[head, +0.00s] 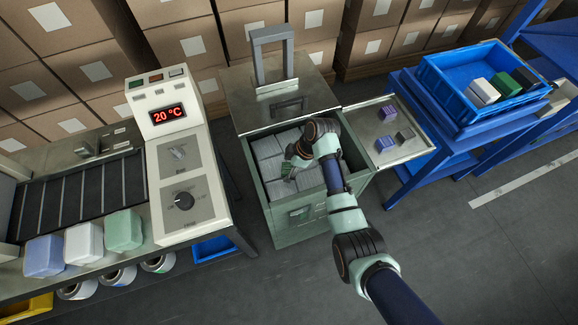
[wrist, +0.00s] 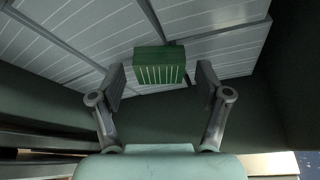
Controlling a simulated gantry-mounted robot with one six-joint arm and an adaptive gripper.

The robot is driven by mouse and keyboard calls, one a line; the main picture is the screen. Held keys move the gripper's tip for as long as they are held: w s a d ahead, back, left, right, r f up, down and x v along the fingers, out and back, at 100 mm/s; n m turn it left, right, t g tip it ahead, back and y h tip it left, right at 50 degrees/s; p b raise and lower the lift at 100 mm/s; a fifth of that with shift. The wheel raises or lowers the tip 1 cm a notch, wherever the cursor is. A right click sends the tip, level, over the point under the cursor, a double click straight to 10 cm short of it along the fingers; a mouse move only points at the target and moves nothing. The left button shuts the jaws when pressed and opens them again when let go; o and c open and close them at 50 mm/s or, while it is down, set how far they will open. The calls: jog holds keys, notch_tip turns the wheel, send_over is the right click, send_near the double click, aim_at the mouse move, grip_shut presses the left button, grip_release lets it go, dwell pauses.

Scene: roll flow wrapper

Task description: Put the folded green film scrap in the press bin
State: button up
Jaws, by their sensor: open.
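The folded green film scrap (wrist: 158,66) is a small green block with pale stripes on one face. In the wrist view it lies just ahead of and between the fingertips of my gripper (wrist: 160,84), with a gap on each side. My gripper is open and holds nothing. The press bin (head: 303,228) is a grey-green box with its lid open, lined with pale grey striped bundles (wrist: 70,48). In the head view my gripper (head: 290,168) is inside its opening, and my arm hides part of it. I cannot tell whether the scrap touches the bundles.
A side tray (head: 372,122) at the bin's right holds purple and grey folded pieces. A blue crate (head: 446,98) at the upper right holds white, green and black pieces. The control panel (head: 186,190) stands close at the bin's left. The raised handle frame (head: 272,62) is behind.

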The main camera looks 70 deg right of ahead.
jog(key=shift+r, duration=0.1)
jog(key=p+v, duration=0.5)
jog(key=v, duration=0.7)
